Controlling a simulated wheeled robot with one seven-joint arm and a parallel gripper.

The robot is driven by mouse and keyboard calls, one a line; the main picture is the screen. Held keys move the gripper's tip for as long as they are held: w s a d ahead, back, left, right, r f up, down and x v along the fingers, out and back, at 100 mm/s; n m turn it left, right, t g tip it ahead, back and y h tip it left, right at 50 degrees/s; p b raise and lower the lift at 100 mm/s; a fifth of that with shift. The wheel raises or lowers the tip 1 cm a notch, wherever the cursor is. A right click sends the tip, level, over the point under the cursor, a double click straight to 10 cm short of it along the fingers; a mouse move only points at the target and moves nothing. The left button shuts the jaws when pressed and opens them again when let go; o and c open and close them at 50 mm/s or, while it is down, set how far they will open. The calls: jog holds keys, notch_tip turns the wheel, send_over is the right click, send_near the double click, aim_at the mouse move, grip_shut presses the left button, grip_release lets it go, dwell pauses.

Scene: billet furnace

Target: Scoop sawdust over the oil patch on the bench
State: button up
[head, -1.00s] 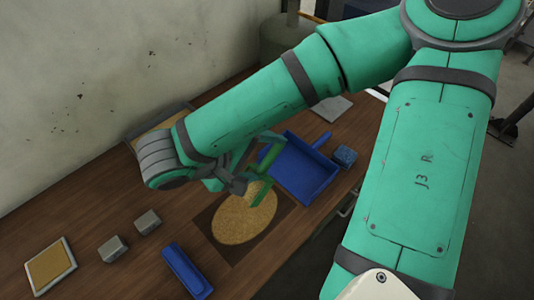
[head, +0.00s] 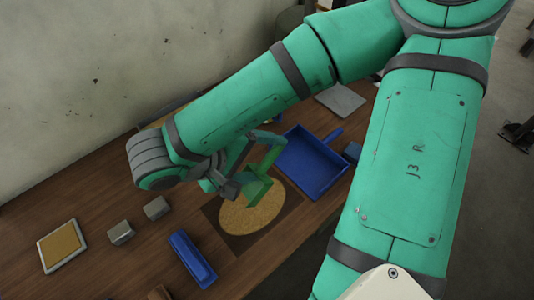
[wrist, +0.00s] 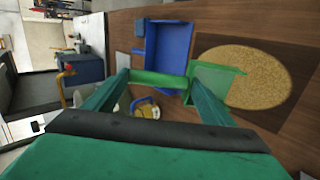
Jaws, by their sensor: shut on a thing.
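My gripper (head: 252,163) is shut on a green scoop (head: 259,188), which hangs just above the bench (head: 100,205). In the wrist view the scoop's handle spans between my fingers (wrist: 160,79), and its flat-sided pan (wrist: 214,78) sticks out to the right. A tan oval of sawdust (head: 250,214) lies on a dark rectangular patch (head: 287,211) of the bench. The scoop overlaps the oval's upper edge in the head view; I cannot tell whether it touches. The wrist view shows the oval (wrist: 250,76) beside the pan. The inside of the scoop is not clear.
A blue dustpan (head: 308,165) lies just beyond the patch. A blue block-like thing (head: 192,258), two grey blocks (head: 121,232) and a framed tan pad (head: 60,246) lie to the left. A small yellow-and-white container (wrist: 145,108) shows between my fingers in the wrist view.

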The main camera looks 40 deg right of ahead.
jog(key=shift+a, duration=0.4)
jog(key=shift+a, duration=0.25)
jog(key=shift+s+a, duration=0.15)
jog(key=shift+a, duration=0.95)
jog(key=shift+d+f+y, duration=0.3)
jog(key=shift+d+y, duration=0.2)
jog(key=shift+d, duration=0.05)
jog(key=shift+d+f+y, duration=0.3)
jog(key=shift+d+y, duration=0.2)
jog(key=shift+d, duration=0.05)
jog(key=shift+d, duration=0.15)
jog(key=shift+d+f+y, duration=0.3)
jog(key=shift+d+y, duration=0.55)
jog(key=shift+y, duration=0.15)
jog(key=shift+d, duration=0.1)
